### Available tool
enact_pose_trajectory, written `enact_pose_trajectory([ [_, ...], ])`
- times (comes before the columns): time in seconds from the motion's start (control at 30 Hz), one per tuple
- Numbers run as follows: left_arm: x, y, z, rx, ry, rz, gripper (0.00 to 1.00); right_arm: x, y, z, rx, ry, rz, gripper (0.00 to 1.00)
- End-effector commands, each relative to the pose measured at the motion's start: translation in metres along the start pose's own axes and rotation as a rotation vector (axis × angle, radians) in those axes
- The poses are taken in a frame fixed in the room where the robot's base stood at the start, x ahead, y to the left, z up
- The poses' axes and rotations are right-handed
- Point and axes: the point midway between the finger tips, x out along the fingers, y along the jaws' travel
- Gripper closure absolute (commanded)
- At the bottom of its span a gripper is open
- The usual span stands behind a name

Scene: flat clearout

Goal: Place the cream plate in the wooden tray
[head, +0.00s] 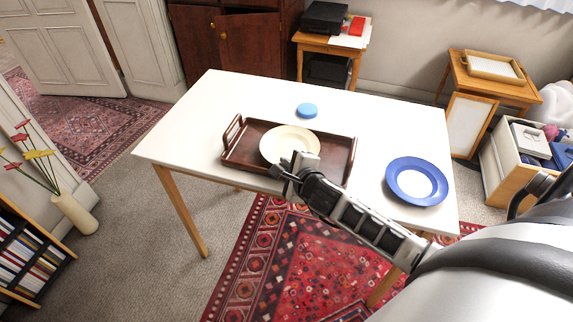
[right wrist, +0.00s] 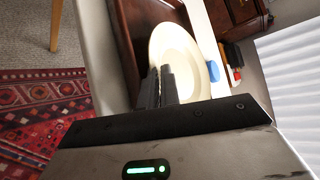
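The cream plate (head: 284,140) is over the wooden tray (head: 241,159), inside its walls as seen from above. I cannot tell if its whole base touches the tray floor. The dark brown tray with end handles lies on the white table. My right gripper (head: 298,163) is at the plate's near right edge. In the right wrist view its two fingers (right wrist: 158,82) are close together at the rim of the plate (right wrist: 190,62), one on each side, and look shut on it. They hide part of the rim. My left gripper is not in view.
A blue plate with a white centre (head: 401,193) lies at the table's right end. A small blue round object (head: 307,110) is behind the tray. The table's left part (head: 190,130) is clear. A side table (head: 490,90) stands at back right.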

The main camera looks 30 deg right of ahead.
Motion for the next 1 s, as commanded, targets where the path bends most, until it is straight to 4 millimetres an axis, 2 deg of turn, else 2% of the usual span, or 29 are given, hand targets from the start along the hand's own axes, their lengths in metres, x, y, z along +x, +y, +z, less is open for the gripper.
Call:
enact_pose_trajectory([
  [0.6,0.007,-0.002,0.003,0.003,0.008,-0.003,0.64,0.005,0.019,-0.008,0.003,0.007,0.017,1.0],
  [0.97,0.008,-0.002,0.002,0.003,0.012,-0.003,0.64,0.006,0.022,-0.008,0.007,0.008,0.019,1.0],
  [1.0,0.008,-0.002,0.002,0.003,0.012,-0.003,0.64,0.006,0.022,-0.008,0.007,0.008,0.019,0.88],
])
